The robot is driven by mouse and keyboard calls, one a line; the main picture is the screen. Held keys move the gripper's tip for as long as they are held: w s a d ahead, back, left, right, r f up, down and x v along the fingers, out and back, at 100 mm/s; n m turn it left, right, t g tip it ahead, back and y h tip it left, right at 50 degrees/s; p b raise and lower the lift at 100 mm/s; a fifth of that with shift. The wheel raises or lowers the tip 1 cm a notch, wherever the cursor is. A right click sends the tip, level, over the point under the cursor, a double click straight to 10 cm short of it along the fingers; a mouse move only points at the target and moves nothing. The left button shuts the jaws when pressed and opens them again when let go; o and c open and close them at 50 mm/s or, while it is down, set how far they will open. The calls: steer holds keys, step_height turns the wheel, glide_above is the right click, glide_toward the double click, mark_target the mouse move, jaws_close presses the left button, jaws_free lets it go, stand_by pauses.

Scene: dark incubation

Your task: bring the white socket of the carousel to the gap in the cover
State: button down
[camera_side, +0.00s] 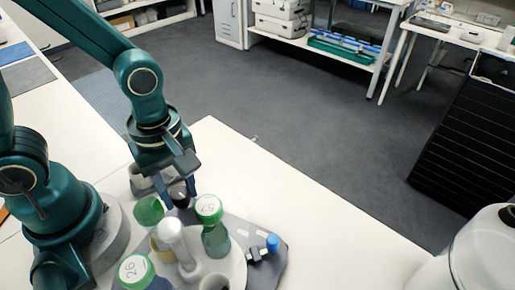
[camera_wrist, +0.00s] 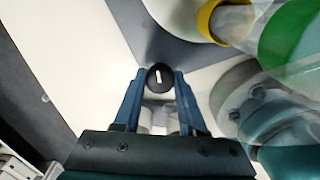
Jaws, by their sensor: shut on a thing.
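My gripper (camera_side: 180,196) is shut on a black round knob (camera_wrist: 160,77) with a white mark, held between the fingertips in the wrist view. The carousel (camera_side: 236,262) is a pale round plate on a grey base, with a white post (camera_side: 172,235) in its middle. Green-capped flasks stand on it; one cap (camera_side: 208,207) is just right of my gripper and another, marked 26 (camera_side: 135,268), is nearer the camera. A yellow ring socket (camera_wrist: 222,18) shows in the wrist view. I cannot make out the cover's gap.
A blue-topped part (camera_side: 272,243) stands on the base's right side. The white table (camera_side: 330,235) is clear to the right. A white rounded device (camera_side: 485,250) is at the lower right, below a black ribbed panel (camera_side: 462,150).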

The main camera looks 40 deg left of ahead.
mark_target(179, 192)
steer(key=m, duration=0.5)
steer(key=shift+m, duration=0.3)
steer(key=m, duration=0.5)
steer(key=shift+m, duration=0.4)
steer(key=shift+c, duration=2.3)
jaws_free()
steer(key=shift+r, duration=2.6)
